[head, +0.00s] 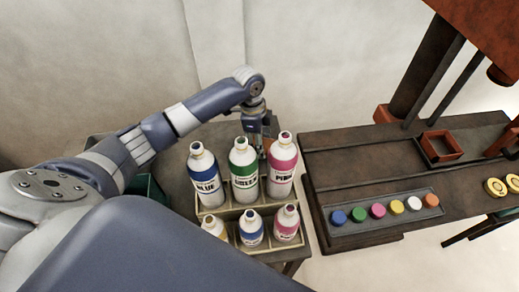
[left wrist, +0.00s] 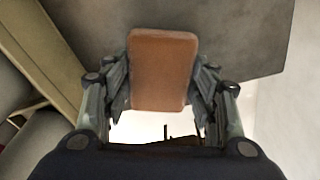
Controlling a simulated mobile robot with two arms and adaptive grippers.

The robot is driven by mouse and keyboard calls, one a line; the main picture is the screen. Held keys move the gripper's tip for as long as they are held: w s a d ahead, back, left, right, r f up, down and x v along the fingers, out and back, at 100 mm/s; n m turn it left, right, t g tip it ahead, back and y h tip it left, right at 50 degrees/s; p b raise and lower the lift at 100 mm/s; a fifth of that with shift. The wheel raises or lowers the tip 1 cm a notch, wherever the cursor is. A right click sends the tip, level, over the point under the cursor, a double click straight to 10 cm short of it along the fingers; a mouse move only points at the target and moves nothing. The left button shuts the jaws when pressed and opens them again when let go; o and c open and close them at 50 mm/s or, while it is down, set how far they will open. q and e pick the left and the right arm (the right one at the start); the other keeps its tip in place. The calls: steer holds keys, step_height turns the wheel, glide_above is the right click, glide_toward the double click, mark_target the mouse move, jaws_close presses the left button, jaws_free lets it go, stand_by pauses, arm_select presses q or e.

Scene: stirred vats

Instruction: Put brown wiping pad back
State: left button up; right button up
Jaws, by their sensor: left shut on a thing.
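The brown wiping pad (left wrist: 164,70) is a flat, rounded block. In the left wrist view it sits between the two fingers of my left gripper (left wrist: 163,85), which is shut on it. In the head view my left gripper (head: 255,128) points down behind the tall bottles, above the back part of the small dark table (head: 213,135). The bottles hide most of the pad and the fingertips there. My right gripper is not in view.
A green bin (head: 152,190) is at the left. Right, a dark bench (head: 340,150) bears a tray (head: 350,226) of coloured caps.

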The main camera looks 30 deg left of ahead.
arm_select(q)
steer(key=shift+f, duration=2)
steer(key=o, duration=1)
steer(key=shift+f, duration=0.15)
steer(key=shift+c, duration=0.2)
steer(key=r, duration=0.4)
steer(key=a+r, duration=0.1)
steer(key=r, duration=0.7)
steer(key=shift+s+a+r, duration=0.15)
steer(key=shift+s, duration=0.05)
steer(key=shift+r, duration=0.1)
